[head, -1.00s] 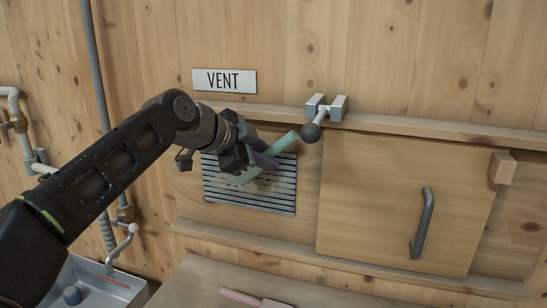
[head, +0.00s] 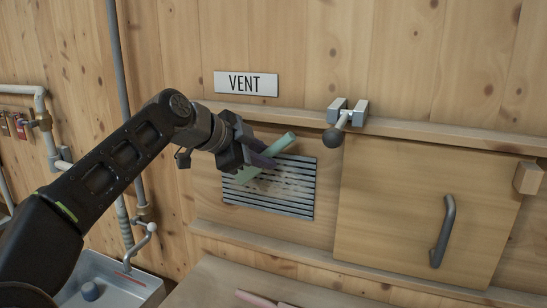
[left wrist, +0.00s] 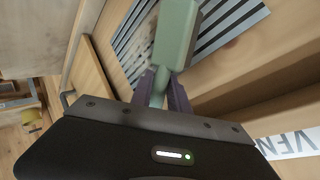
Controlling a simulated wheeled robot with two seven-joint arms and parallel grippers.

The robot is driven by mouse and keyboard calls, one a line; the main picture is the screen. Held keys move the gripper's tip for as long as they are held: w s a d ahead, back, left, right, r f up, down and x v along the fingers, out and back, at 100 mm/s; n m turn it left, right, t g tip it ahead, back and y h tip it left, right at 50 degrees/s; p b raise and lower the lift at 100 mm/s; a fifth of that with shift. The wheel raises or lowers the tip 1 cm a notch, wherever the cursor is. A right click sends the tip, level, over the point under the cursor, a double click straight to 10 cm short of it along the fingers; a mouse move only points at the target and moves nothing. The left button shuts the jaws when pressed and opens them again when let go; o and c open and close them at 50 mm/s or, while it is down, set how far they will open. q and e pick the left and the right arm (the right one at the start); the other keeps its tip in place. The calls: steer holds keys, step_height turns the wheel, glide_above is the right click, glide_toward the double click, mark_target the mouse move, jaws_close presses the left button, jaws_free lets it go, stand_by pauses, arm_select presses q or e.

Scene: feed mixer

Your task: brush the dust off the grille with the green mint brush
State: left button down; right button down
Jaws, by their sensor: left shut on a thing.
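The green mint brush (head: 279,146) is held in my left gripper (head: 262,160), whose fingers are shut on it. It slants up to the right in front of the grille. In the left wrist view the brush (left wrist: 176,35) points away between the purple fingers (left wrist: 163,88). The grille (head: 290,205) is a dark slatted panel in the wooden wall under the VENT sign. Pale brownish dust (head: 285,182) shows over its middle and upper slats. The brush and gripper hide its upper left part. I cannot tell if the brush touches it. My right gripper is not in view.
A wooden sliding panel (head: 400,205) with a grey handle (head: 444,232) is right of the grille. A ball-ended latch (head: 334,137) juts out above. A sink (head: 110,280) with a tap is lower left. A pink-handled thing (head: 255,299) lies on the surface below.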

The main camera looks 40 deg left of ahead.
arm_select(q)
steer(key=shift+s+a, duration=0.1)
steer(key=shift+a, duration=0.15)
steer(key=shift+s+a+r+p, duration=0.15)
steer(key=shift+s+a, duration=0.15)
steer(key=shift+a, duration=0.6)
steer(key=shift+s+a+f+p, duration=0.15)
steer(key=shift+s+a, duration=0.1)
steer(key=shift+a, duration=0.6)
steer(key=shift+r, duration=0.1)
steer(key=shift+a, duration=0.2)
steer(key=a, duration=0.1)
steer(key=s+a+p, duration=0.1)
steer(key=a, duration=0.1)
steer(key=shift+s, duration=0.15)
